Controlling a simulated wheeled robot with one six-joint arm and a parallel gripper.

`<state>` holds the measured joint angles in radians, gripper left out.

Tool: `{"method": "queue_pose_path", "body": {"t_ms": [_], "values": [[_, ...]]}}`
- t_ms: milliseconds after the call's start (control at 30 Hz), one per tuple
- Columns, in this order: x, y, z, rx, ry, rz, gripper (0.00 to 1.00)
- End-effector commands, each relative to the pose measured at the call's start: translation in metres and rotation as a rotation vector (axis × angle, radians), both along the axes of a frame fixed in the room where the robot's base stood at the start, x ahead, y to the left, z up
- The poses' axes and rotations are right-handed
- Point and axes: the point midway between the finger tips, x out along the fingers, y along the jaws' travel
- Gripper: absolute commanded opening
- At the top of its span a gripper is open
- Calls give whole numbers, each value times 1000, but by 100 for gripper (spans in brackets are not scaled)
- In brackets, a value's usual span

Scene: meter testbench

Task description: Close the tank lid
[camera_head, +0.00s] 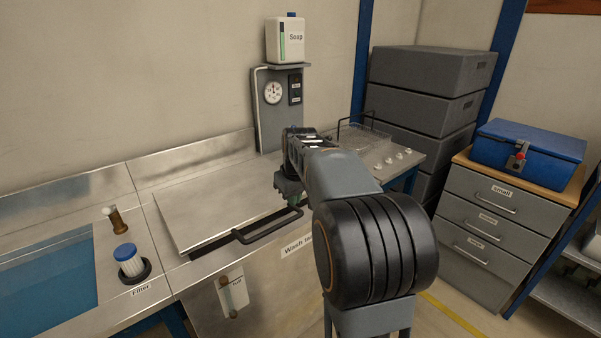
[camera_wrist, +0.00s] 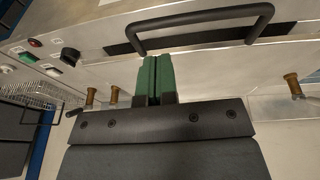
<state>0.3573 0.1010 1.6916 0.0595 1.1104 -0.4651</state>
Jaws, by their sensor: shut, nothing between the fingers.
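The tank lid (camera_head: 215,195) is a broad metal sheet on the wash tank. It lies low and nearly flat; I cannot tell whether it rests fully down. Its black bar handle (camera_head: 262,228) runs along the front edge. In the wrist view the handle (camera_wrist: 200,20) crosses the top, beyond my fingertips. My gripper (camera_head: 287,186) is over the right part of the lid, near the handle's right end. In the wrist view the green fingers of my gripper (camera_wrist: 157,60) are pressed together, with nothing between them. They are not around the handle. My arm hides the lid's right end.
A blue filter (camera_head: 130,260) and a brown knob (camera_head: 115,218) stand left of the lid. Behind are a gauge post (camera_head: 270,115) and a soap bottle (camera_head: 287,40). A wire basket (camera_head: 355,140) and several knobs lie to the right, before stacked grey crates (camera_head: 425,70).

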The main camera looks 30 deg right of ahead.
Motion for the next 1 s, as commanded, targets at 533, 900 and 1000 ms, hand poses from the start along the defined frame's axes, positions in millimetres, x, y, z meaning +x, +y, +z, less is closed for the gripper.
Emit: {"method": "queue_pose_path", "body": {"t_ms": [533,900,1000], "values": [[26,-39,46,-9,1,17,0],[42,-41,-21,-9,2,17,0],[46,-42,-36,-8,1,16,0]]}}
